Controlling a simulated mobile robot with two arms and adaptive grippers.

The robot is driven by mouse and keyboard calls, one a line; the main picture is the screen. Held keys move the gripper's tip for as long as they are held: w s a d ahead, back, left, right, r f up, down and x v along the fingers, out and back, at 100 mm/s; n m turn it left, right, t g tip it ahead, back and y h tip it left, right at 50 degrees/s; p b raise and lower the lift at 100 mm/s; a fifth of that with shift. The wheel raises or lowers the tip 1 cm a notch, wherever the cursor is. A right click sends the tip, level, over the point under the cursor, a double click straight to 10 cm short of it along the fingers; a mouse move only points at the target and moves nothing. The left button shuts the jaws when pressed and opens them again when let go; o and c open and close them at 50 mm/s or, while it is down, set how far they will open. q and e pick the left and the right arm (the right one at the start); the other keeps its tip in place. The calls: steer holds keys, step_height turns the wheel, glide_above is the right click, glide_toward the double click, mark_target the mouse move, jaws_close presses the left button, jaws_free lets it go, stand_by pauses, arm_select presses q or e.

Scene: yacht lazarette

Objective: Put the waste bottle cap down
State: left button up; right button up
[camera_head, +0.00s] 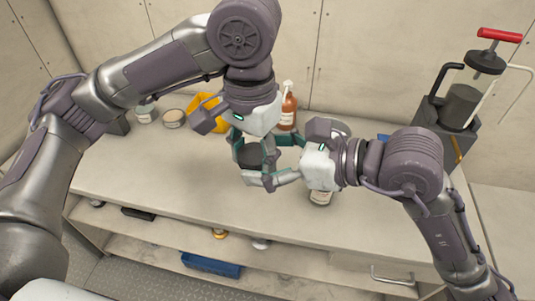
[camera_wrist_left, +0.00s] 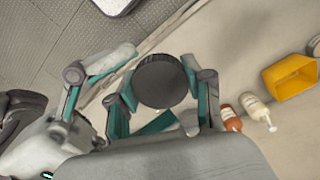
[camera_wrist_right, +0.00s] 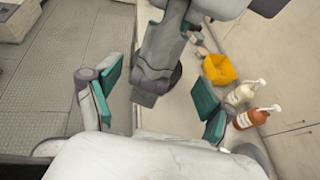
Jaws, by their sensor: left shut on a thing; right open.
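The waste bottle cap, a round black ribbed cap (camera_head: 247,155), is held by my left gripper (camera_head: 252,150) above the worktop. In the left wrist view the cap (camera_wrist_left: 161,80) sits between the teal finger pads. My right gripper (camera_head: 268,163) is open, its fingers reaching toward the cap from the right, close to my left fingers. In the right wrist view my right gripper's pads (camera_wrist_right: 157,105) are wide apart, with my left gripper and a dark piece between them. I cannot tell whether the right fingers touch the cap.
An orange-brown pump bottle (camera_head: 288,111) and a yellow bin (camera_head: 207,106) stand at the back of the worktop (camera_head: 150,165). A labelled jar (camera_head: 320,198) stands below my right wrist. A pump device (camera_head: 462,100) is at right. A blue tray (camera_head: 211,266) lies below. The worktop's left front is clear.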

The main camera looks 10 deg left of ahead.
steer(key=c, duration=1.2)
arm_select(q)
steer(key=o, duration=1.5)
arm_select(e)
steer(key=shift+w, duration=0.1)
